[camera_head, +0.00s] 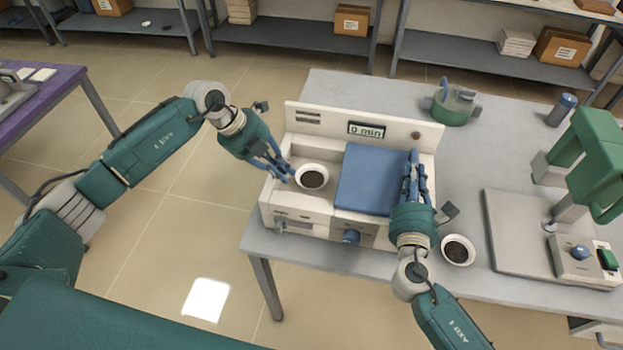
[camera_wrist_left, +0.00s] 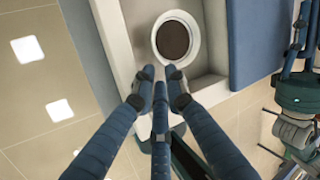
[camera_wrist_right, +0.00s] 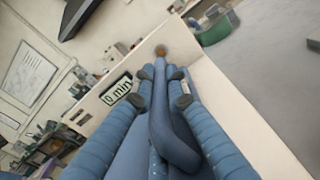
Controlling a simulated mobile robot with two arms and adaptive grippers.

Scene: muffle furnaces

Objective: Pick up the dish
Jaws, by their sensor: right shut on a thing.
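A white dish (camera_head: 312,178) with dark contents sits upright in the open left bay of the muffle furnace (camera_head: 301,217). It also shows in the left wrist view (camera_wrist_left: 175,39). My left gripper (camera_head: 284,174) points down just left of the dish, its fingertips close to the rim. In the left wrist view its fingertips (camera_wrist_left: 160,77) lie just below the dish, and the dish is not between them. How far its fingers are parted is unclear.
A second dish (camera_head: 458,250) with dark contents stands on the grey table (camera_head: 340,84) right of the furnace. A green-and-blue vessel (camera_head: 453,105) stands behind it. A green stand device (camera_head: 590,165) and a blue-grey bottle (camera_head: 561,110) are farther right. The furnace's raised back panel reads "0 min".

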